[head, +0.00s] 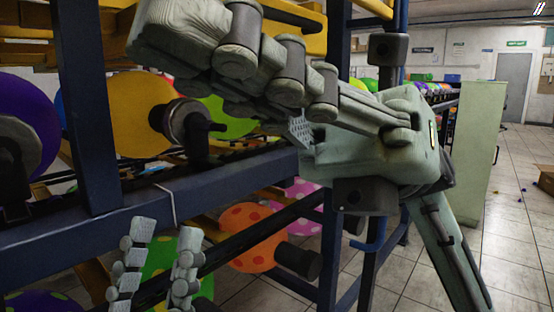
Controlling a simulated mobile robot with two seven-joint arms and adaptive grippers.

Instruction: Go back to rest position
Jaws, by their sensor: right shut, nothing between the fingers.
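My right gripper (165,42) is large and close to the camera. Its arm comes in from the right, and its grey, segmented fingers reach to the upper left, closed together with nothing held. They pass in front of the rack's upper part and hide some of it. My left gripper (165,235) is at the lower left. Its two grey fingers point up and stand apart, with nothing between them. It is in front of the rack's lower rail, and its palm and arm are out of view.
A dark blue rack (90,110) fills the left side. It carries an orange balloon (140,115), a purple balloon (40,115), a red-spotted orange balloon (245,240) and several others. A pale green panel (465,150) stands at right. The tiled floor (515,230) is mostly open there.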

